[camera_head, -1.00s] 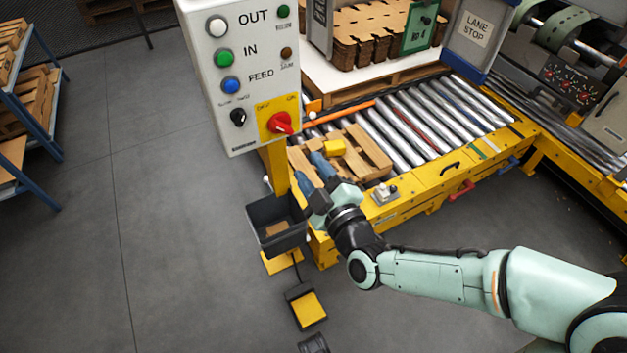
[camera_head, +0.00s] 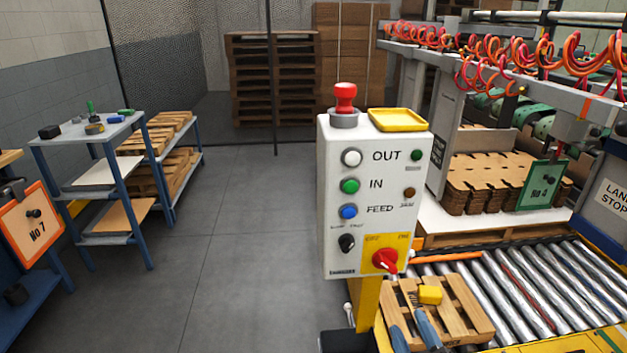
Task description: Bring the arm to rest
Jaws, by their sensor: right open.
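My right gripper (camera_head: 409,326) shows only as two blue fingers at the bottom edge, right of the middle. The fingers are spread apart and nothing shows between them. They are over the near part of a small wooden pallet (camera_head: 470,318) on the roller conveyor. A yellow block (camera_head: 430,295) sits on the pallet, just beyond the fingertips. The rest of my right arm is outside the frame. My left gripper is not in view.
A white control box (camera_head: 337,235) on a yellow post stands just left of the fingers, with a red button (camera_head: 345,97) on top. The roller conveyor (camera_head: 520,290) runs to the right. Cardboard blanks (camera_head: 480,180) lie behind it. Open floor (camera_head: 250,260) lies left.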

